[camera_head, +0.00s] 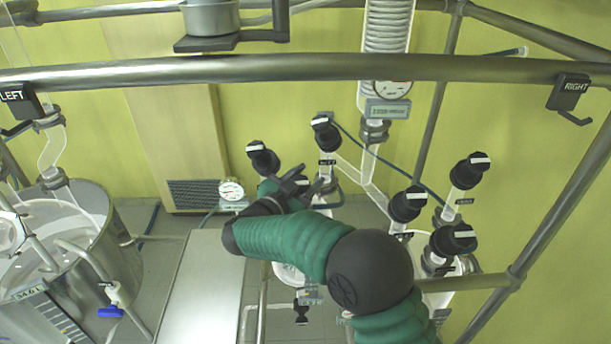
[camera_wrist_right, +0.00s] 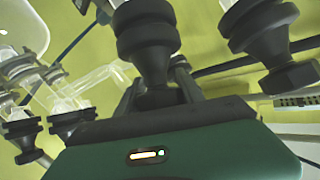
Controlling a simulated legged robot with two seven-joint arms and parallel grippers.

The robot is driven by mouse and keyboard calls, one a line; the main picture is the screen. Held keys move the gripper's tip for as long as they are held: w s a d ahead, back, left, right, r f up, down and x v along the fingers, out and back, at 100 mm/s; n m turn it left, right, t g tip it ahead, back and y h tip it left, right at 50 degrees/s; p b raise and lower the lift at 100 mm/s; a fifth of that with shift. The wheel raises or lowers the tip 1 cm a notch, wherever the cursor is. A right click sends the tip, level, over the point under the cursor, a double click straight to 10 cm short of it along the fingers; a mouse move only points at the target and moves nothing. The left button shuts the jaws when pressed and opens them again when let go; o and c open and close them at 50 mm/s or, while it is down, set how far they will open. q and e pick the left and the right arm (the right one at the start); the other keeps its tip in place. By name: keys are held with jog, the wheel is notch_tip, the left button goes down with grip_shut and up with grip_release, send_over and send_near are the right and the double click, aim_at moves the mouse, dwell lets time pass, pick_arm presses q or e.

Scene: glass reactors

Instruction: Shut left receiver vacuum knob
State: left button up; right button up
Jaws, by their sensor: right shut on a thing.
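Several black knobs with white bars on top sit on glass fittings. One knob (camera_head: 262,158) stands at the left of the group, and another (camera_head: 326,133) stands right of it with a small label below. Their labels are too small to read surely. My right gripper (camera_head: 303,180) reaches up just below these two knobs. The neighbouring knob (camera_wrist_right: 262,35) is apart from the fingers. My left gripper is not in view.
More black knobs (camera_head: 408,204) stand to the right. A round gauge (camera_head: 231,190) is left of the gripper. A metal rail (camera_head: 300,68) crosses above, with LEFT (camera_head: 14,97) and RIGHT (camera_head: 573,90) signs. A steel vessel (camera_head: 85,270) stands at the left.

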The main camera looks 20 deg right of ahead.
jog(key=shift+r+m+g, duration=0.2)
jog(key=shift+m+g, duration=0.1)
jog(key=shift+m, duration=0.1)
jog(key=o, duration=1.4)
jog(key=shift+s, duration=0.15)
jog(key=shift+a, duration=0.1)
jog(key=shift+f, duration=0.1)
jog(key=shift+s+a, duration=0.1)
jog(key=shift+a, duration=0.2)
jog(key=b+v, duration=0.6)
jog(key=v, duration=1)
jog(key=shift+a, duration=0.2)
